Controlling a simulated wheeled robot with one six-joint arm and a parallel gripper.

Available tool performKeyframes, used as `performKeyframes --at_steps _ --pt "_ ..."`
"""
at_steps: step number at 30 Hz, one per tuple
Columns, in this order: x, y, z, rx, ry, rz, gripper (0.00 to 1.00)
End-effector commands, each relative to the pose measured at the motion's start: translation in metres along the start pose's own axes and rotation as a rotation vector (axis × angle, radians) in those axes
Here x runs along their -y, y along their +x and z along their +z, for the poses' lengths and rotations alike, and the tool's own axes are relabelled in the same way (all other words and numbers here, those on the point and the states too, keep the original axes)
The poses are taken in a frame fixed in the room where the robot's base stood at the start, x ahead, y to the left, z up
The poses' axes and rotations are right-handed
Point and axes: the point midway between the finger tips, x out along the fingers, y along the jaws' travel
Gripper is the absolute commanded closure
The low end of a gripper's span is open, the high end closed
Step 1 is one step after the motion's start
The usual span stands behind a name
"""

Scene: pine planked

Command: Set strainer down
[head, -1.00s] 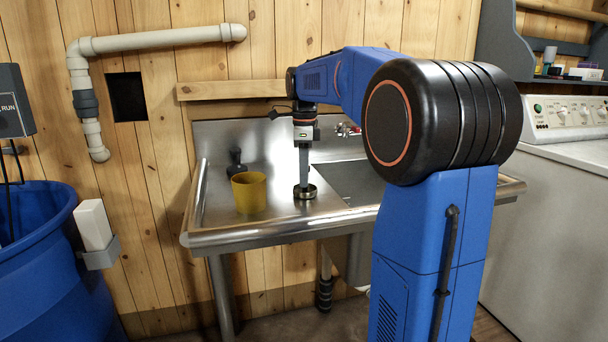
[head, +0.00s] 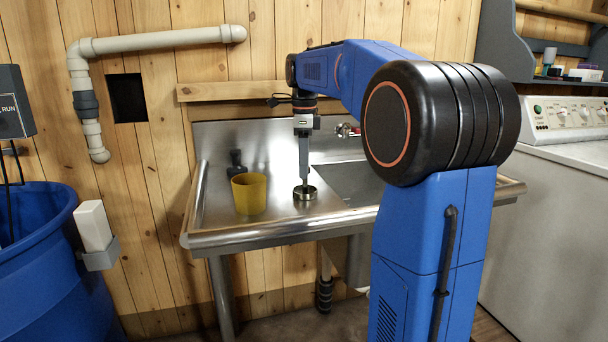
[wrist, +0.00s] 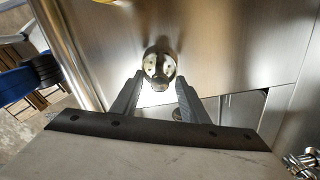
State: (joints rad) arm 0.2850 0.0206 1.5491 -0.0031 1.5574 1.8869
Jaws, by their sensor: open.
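The strainer (head: 304,193) is a small round metal piece standing on the flat drainboard of the steel sink unit, left of the basin. In the wrist view the strainer (wrist: 159,66) shows its round top with small dark marks, just beyond the fingertips. My gripper (head: 304,182) points straight down above it. In the wrist view my gripper's fingers (wrist: 160,80) are spread apart, one to each side, with the strainer clear of them. The strainer looks upright and rests on the metal.
A yellow cup (head: 249,193) stands on the drainboard (head: 276,211) left of the strainer. A dark shape (head: 236,163) shows behind the cup; I cannot tell what it is. The sink basin (head: 350,183) opens to the right. A raised rim (head: 280,232) runs along the front.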

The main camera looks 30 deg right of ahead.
Motion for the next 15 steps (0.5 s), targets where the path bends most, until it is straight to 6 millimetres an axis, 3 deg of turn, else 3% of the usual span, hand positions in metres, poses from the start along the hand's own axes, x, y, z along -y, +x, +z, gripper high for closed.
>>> performKeyframes --at_steps 9,15 --pt "0.001 -0.06 0.0 0.001 0.0 -0.002 0.59" --pt "0.0 -0.082 0.0 0.001 0.0 -0.002 0.59"
